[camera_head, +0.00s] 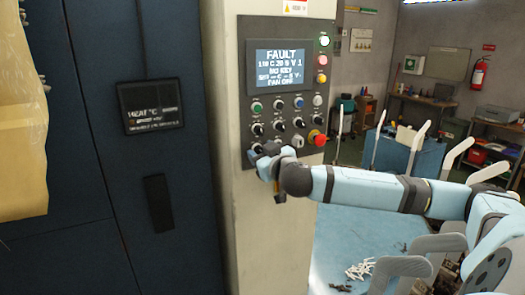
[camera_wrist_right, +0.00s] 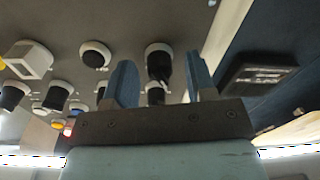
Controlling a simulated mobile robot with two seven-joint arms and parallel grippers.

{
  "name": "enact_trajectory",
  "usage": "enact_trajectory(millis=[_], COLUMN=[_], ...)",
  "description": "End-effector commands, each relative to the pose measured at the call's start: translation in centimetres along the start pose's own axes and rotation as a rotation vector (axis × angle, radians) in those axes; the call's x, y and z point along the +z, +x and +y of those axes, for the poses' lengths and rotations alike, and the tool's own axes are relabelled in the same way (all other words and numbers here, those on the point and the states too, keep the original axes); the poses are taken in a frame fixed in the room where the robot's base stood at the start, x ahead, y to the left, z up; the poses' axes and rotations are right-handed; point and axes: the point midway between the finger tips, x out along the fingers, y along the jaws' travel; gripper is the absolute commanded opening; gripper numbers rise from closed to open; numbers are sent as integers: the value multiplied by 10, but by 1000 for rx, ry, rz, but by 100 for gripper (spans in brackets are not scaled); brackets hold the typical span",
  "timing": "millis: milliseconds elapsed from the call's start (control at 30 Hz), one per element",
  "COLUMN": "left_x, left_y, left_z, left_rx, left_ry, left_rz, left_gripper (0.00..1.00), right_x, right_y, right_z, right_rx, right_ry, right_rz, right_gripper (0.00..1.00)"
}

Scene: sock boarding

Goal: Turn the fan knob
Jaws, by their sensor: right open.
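A grey control panel (camera_head: 246,75) on a beige column carries rows of knobs and buttons. Its screen (camera_head: 275,65) reads FAULT, and its last line seems to read FAN OFF. My right gripper (camera_head: 262,157) is at the panel's lower left corner, hiding part of the bottom row. In the right wrist view my open blue fingers (camera_wrist_right: 161,82) stand on either side of a black knob (camera_wrist_right: 158,62); I cannot tell whether they touch it. No label shows which knob is the fan knob. My left gripper is not in view.
A red mushroom button (camera_head: 318,138) and a pale knob (camera_head: 297,141) sit right of my gripper. A dark cabinet (camera_head: 150,60) stands left of the column. A blue table (camera_head: 350,235) with white pieces (camera_head: 360,269) lies below my arm.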

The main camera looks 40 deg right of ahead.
Motion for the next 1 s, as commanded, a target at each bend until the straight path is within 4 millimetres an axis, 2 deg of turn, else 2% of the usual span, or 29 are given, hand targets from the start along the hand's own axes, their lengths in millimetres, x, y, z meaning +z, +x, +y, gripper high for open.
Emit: enact_trajectory(millis=[200, 400, 733, 1000], left_x=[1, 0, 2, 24], left_y=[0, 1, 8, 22], left_z=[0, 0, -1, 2], left_rx=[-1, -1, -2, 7], left_ry=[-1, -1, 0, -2], left_rz=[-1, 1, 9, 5], left_gripper=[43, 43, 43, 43], right_x=[0, 0, 3, 7], right_y=[0, 0, 0, 0], right_z=[0, 0, -1, -2], right_rx=[0, 0, 0, 1], right_ry=[0, 0, 33, 191], right_rz=[0, 0, 1, 8], right_gripper=[48, 3, 2, 2])
